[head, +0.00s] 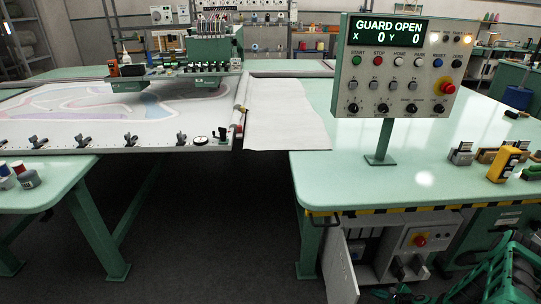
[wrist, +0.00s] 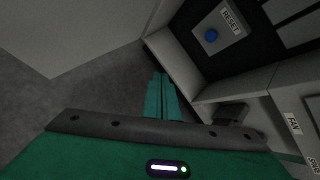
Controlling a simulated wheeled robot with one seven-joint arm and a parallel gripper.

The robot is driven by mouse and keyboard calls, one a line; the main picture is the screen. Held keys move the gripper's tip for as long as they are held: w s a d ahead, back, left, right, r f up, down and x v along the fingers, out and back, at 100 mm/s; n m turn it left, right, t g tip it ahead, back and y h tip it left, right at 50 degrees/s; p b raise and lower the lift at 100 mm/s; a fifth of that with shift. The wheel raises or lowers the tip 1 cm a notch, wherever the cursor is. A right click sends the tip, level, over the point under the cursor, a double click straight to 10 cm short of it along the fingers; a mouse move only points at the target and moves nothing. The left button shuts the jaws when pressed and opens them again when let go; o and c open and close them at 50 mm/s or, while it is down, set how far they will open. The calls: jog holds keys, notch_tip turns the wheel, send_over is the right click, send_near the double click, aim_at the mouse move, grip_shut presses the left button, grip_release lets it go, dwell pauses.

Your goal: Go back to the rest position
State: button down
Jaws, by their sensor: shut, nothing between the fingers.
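My gripper (wrist: 161,96) shows in the wrist view with its two green fingers together and nothing between them. It points into or along a grey cabinet, near a dark panel with a blue button (wrist: 211,36) labelled RESET. The fingertips are apart from the button in the picture. In the head view my green arm is at the lower right, in front of the open cabinet (head: 432,265) under the table. The fingertips are not clear there.
The cabinet door (head: 340,265) hangs open below the green table (head: 440,180). A control box (head: 397,66) on a post reads GUARD OPEN, X 0, Y 0. A yellow device (head: 503,164) stands at the table's right. Dark floor is clear between tables.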

jog(key=d+r+n+g, duration=0.2)
jog(key=r+n, duration=0.2)
jog(key=r, duration=0.7)
jog(key=d+r+n+g+h, duration=0.1)
jog(key=r+n, duration=0.3)
jog(key=r, duration=0.8)
jog(key=d+r+n+g, duration=0.2)
jog(key=r+n, duration=0.2)
jog(key=r, duration=0.7)
jog(key=s+a+r+n+g+h, duration=0.15)
jog(key=s+r, duration=0.35)
jog(key=r, duration=0.5)
jog(key=s+a+r+n+g+h, duration=0.1)
jog(key=s+r+n, duration=0.1)
jog(key=s+r, duration=0.6)
jog(key=s+a+r+n, duration=0.2)
jog(key=s+a+r, duration=0.2)
jog(key=s+r, duration=0.3)
jog(key=s+a+r+n, duration=0.2)
jog(key=s+a+r, duration=0.3)
jog(key=s, duration=1)
notch_tip(320, 180, up, 4)
jog(key=shift+s+a+f, duration=0.2)
jog(key=shift+s+f, duration=0.05)
jog(key=shift+g, duration=0.25)
